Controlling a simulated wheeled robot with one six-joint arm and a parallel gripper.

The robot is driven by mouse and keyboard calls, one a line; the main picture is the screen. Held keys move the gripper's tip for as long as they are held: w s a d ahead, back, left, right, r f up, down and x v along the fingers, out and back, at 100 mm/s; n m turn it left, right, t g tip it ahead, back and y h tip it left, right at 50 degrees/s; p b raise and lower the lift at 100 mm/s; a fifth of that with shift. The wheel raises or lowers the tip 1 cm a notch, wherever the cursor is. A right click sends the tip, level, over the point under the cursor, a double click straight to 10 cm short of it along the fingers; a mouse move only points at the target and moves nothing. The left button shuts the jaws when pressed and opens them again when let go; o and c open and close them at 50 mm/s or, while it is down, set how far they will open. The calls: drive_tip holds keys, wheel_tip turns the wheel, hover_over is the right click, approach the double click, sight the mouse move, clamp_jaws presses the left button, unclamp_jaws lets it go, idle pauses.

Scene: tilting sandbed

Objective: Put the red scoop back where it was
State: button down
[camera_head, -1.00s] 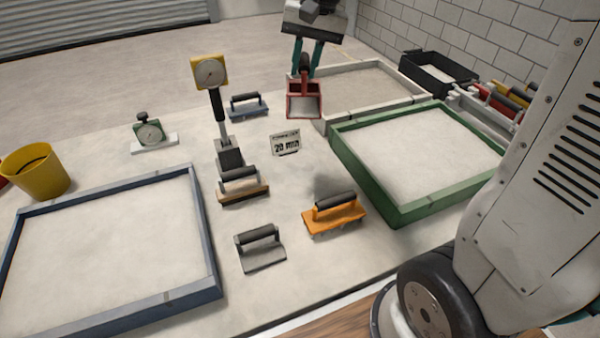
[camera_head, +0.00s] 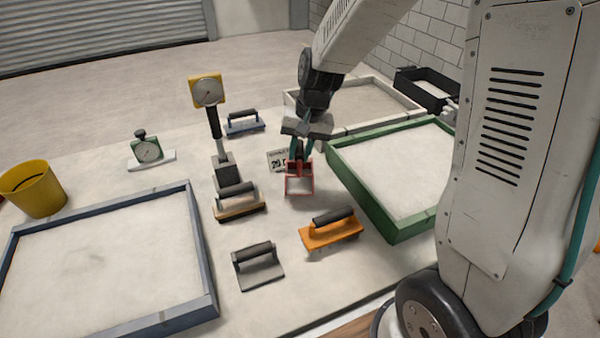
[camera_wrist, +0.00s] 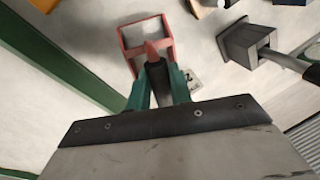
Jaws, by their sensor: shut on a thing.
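The red scoop (camera_head: 299,185) is an open red box-shaped pan with a dark handle. My gripper (camera_head: 300,152) is shut on its handle, with the scoop hanging below the fingers, over the table between the green-framed bed and the dial post. In the wrist view the scoop (camera_wrist: 147,42) shows ahead of the green fingers (camera_wrist: 158,88), which close on the dark handle. I cannot tell whether the scoop touches the table. A small white sign with dark print (camera_head: 278,160) stands right behind it, partly hidden by the scoop and gripper.
An orange rake-like tool (camera_head: 332,233) lies just in front of the scoop. A grey trowel (camera_head: 257,268), a wooden float (camera_head: 238,204) and the dial post (camera_head: 213,125) stand left. The green frame (camera_head: 375,205) is close on the right. A blue-framed bed (camera_head: 202,250) lies front left.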

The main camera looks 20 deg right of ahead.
sight(296, 179)
drive_tip(key=x, duration=0.3)
drive_tip(key=d+x, duration=0.1)
drive_tip(key=x, duration=0.1)
drive_tip(key=shift+s+f, duration=0.1)
drive_tip(key=shift+s, duration=0.15)
drive_tip(key=c, duration=1.3)
unclamp_jaws()
drive_tip(key=shift+o, duration=0.2)
drive_tip(key=w+v, duration=0.1)
drive_tip(key=v, duration=1)
drive_tip(key=s+r+n+h, duration=0.1)
drive_tip(key=s+r, duration=0.3)
drive_tip(key=s, duration=0.9)
drive_tip(key=s+r+n+h, duration=0.1)
drive_tip(key=s+r+n, duration=0.2)
drive_tip(key=s, duration=1)
wheel_tip(296, 179, up, 2)
drive_tip(key=shift+s+d+r, duration=0.2)
drive_tip(key=shift+s+d, duration=0.15)
drive_tip(key=shift+d, duration=0.05)
